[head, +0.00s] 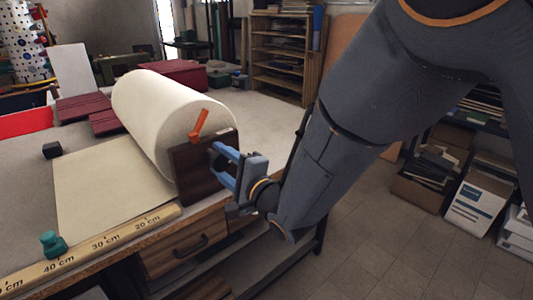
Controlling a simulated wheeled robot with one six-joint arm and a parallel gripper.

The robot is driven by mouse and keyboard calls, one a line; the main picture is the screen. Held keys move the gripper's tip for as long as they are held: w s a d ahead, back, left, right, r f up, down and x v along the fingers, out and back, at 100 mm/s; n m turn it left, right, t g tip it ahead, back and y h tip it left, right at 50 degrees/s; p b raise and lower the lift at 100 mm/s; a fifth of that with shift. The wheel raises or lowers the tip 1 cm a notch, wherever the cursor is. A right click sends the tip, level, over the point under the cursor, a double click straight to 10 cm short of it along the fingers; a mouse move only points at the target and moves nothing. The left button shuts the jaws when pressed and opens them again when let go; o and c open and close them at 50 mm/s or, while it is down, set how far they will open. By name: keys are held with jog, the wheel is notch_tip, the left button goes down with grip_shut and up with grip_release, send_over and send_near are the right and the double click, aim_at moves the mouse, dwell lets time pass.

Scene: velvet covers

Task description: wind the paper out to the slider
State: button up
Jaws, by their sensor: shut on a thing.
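A thick roll of cream paper (165,105) lies on the table, its near end at a dark wooden bracket (200,168). A flat sheet (110,185) runs left from it along the ruler (103,245). The sheet's left edge ends close to the teal slider (52,244), near the 40 cm mark; I cannot tell whether they are exactly level. An orange crank (199,124) tilts up at the roll's near end. My blue gripper (220,163) is at the bracket, just right of and below the orange part, shut on the crank; the gripped part is hard to see.
A small black block (52,150) lies left of the sheet. Dark red boxes (85,107) sit behind it. A wooden drawer (185,248) is under the table's front edge. Shelves (285,55) stand at the back, and cartons (475,205) stand on the floor at right.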

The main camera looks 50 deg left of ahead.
jog(key=o, duration=1.5)
jog(key=shift+w+d+b, duration=0.15)
jog(key=shift+d+b, duration=0.4)
jog(key=shift+d, duration=1.4)
jog(key=shift+w+d+b, duration=0.15)
jog(key=shift+d+b, duration=0.4)
jog(key=shift+d, duration=1.4)
jog(key=shift+w, duration=0.1)
